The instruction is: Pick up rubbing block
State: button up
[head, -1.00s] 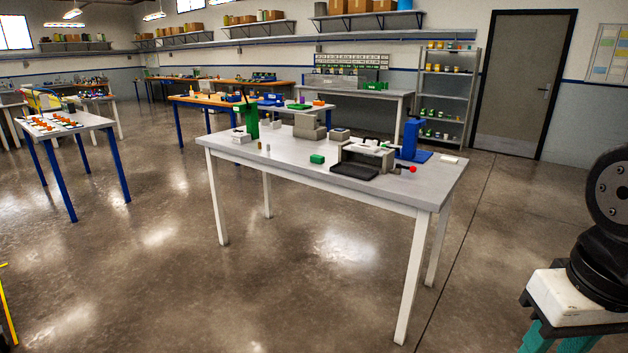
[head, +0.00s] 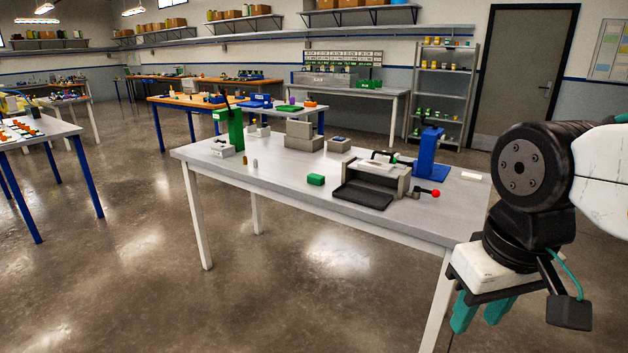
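I cannot tell for sure which item is the rubbing block. A small green block (head: 316,180) lies near the front edge of the grey-topped table (head: 270,178), left of a black tray. A flat white block (head: 472,176) lies at the table's right end. My gripper (head: 481,311) is at the lower right, in front of the table's right end and apart from everything on it. Its two teal fingers point down with a gap between them, and I see nothing held.
A grey device with a black tray (head: 362,197) and a red-knobbed lever (head: 436,193) stands on the table. A blue stand (head: 430,155), a green stand (head: 230,128) and a grey stepped block (head: 300,136) stand behind. The floor before the table is clear.

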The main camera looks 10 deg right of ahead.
aim_at(313, 179)
jog(key=u, duration=0.35)
jog(key=i, duration=2.25)
jog(key=u, duration=0.15)
